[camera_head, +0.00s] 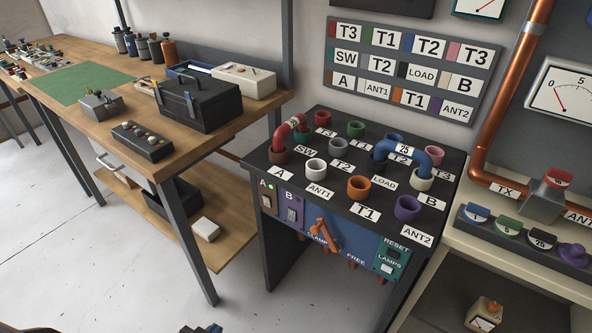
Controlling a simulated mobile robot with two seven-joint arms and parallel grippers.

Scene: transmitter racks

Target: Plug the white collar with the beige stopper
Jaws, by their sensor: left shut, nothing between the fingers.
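The white collar (316,169) stands upright on the dark rack top above the ANT1 label, and its mouth looks open and empty. I cannot make out a beige stopper for certain. A small beige block-like piece with a brownish mark (485,313) sits in the open compartment at the lower right, and I cannot tell whether it is the stopper. My right gripper is not in view.
A red bent link (283,131) and a blue one (408,149) rise from other collars. Orange (358,186) and purple (407,207) collars stand near the white one. Capped pieces (510,229) line the right bench. A workbench (190,137) stands left; the floor between is clear.

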